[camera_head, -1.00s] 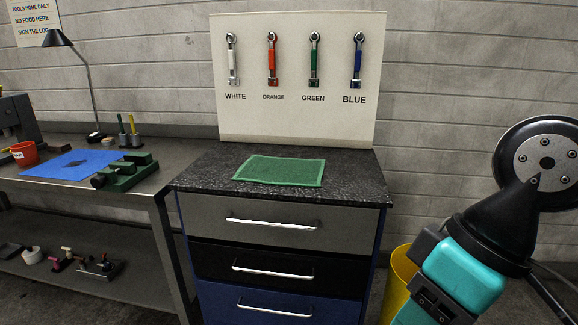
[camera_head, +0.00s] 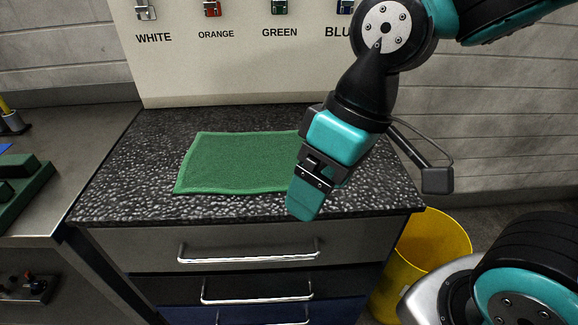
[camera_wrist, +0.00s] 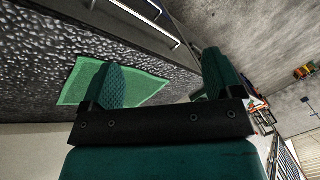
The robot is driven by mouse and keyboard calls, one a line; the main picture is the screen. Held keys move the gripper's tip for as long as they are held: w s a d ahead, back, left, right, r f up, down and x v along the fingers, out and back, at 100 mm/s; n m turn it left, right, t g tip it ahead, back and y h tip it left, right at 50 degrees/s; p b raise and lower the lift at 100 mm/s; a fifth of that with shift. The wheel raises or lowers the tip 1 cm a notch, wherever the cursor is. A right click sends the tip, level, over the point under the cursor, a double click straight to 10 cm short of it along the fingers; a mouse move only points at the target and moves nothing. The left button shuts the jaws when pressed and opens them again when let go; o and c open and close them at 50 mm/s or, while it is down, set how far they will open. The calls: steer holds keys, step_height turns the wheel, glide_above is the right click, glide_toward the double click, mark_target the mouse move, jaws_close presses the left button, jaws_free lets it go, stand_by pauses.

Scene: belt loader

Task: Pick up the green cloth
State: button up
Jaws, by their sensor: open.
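The green cloth (camera_head: 235,160) lies flat and spread out on the dark speckled top of the drawer cabinet (camera_head: 110,180). Its right end is partly hidden behind my gripper in the head view. My gripper (camera_head: 305,200) hangs in front of the cloth's right end, near the cabinet's front edge. In the wrist view the cloth (camera_wrist: 145,88) shows behind and between the fingers. The two fingers of my gripper (camera_wrist: 165,75) stand wide apart there, with nothing between them. My gripper appears to be above the top, apart from the cloth.
A yellow bin (camera_head: 435,240) is on the floor to the right. A metal bench (camera_head: 60,140) with a green tool (camera_head: 25,190) adjoins on the left. The top around the cloth is clear.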

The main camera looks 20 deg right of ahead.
steer(key=w+d+h+p, duration=0.2)
steer(key=w+p, duration=0.5)
steer(key=w, duration=0.3)
steer(key=shift+h, duration=0.9)
steer(key=w+f+b, duration=0.1)
steer(key=w+f, duration=0.1)
steer(key=f, duration=0.2)
steer(key=w+d+f+b, duration=0.1)
steer(key=w+f, duration=0.1)
steer(key=f, duration=0.3)
steer(key=w+d+f+b, duration=0.1)
steer(key=w+f, duration=0.1)
steer(key=f, duration=0.3)
steer(key=shift+d+f, duration=0.2)
steer(key=shift+f, duration=0.05)
steer(key=shift+m, duration=0.3)
jaws_close()
